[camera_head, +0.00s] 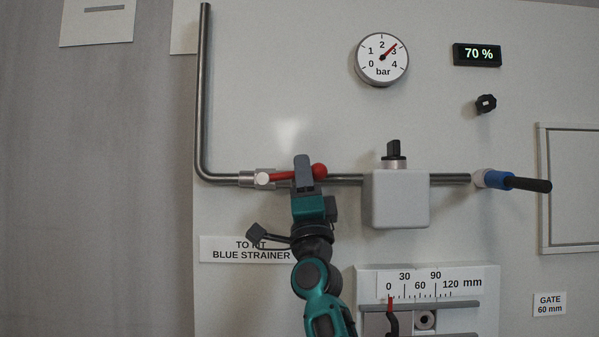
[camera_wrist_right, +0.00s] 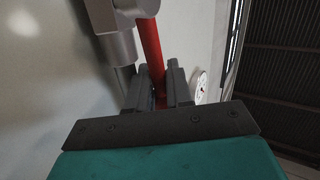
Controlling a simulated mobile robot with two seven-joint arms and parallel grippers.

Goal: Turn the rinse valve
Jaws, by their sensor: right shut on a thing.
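A valve (camera_head: 263,179) with a red lever (camera_head: 287,175) sits on the steel pipe at the left. The lever points right, nearly along the horizontal pipe, and ends in a red ball (camera_head: 319,171). My right gripper (camera_head: 303,172) reaches up from below and is shut on the red lever, just left of the ball. In the right wrist view, the red lever (camera_wrist_right: 151,45) runs down between the two dark fingers (camera_wrist_right: 158,82), with the metal valve body (camera_wrist_right: 115,20) above. No label on this valve is readable. My left gripper is not in view.
A grey box with a black knob (camera_head: 399,200) stands right of my gripper. Further right is a blue fitting with a black handle (camera_head: 525,184). A gauge (camera_head: 382,60) reads near 3 bar, and a display (camera_head: 477,54) shows 70 %. A mm scale (camera_head: 425,283) is below.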

